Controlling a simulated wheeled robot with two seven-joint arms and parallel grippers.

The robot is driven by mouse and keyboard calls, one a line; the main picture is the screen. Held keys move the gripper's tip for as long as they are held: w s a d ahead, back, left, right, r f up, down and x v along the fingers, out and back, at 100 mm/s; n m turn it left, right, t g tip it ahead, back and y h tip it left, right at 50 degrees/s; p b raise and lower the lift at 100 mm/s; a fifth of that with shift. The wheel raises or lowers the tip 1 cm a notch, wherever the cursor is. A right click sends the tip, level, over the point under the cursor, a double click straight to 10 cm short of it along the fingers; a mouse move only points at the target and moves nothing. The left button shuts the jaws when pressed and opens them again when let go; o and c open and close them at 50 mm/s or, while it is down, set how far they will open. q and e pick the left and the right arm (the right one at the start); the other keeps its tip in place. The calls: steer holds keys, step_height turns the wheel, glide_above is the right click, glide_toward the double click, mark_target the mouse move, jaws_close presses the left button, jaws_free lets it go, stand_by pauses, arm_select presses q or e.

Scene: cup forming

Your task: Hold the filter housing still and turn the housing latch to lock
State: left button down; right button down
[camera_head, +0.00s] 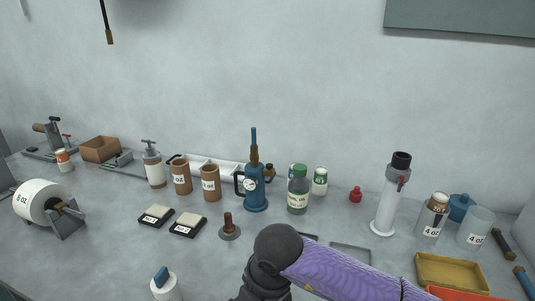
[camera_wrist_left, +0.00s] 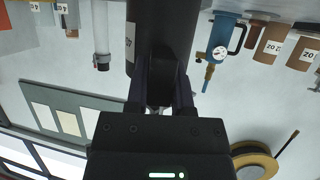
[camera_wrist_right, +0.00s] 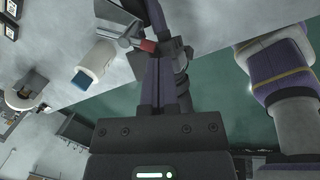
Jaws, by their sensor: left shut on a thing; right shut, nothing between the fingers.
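My left gripper (camera_wrist_left: 160,88) is shut on a thick dark body (camera_wrist_left: 160,35), which fills the upper middle of the left wrist view. This may be the filter housing, but only part of it shows. In the right wrist view, my right gripper (camera_wrist_right: 160,62) is shut with nothing between its fingers. Its tips are close to a small red piece (camera_wrist_right: 148,46) beside a grey part (camera_wrist_right: 115,22). The red piece may be the latch; I cannot tell whether the fingers touch it. Neither gripper's fingers show clearly in the head view.
A white cylinder with a blue block (camera_head: 166,288) stands near the front edge. A white column with a black cap and red lever (camera_head: 390,195) stands at the right. A blue pump (camera_head: 255,190), brown cups (camera_head: 181,178) and a yellow tray (camera_head: 450,272) are also on the bench.

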step_height(320, 180, up, 5)
stand_by(0.4)
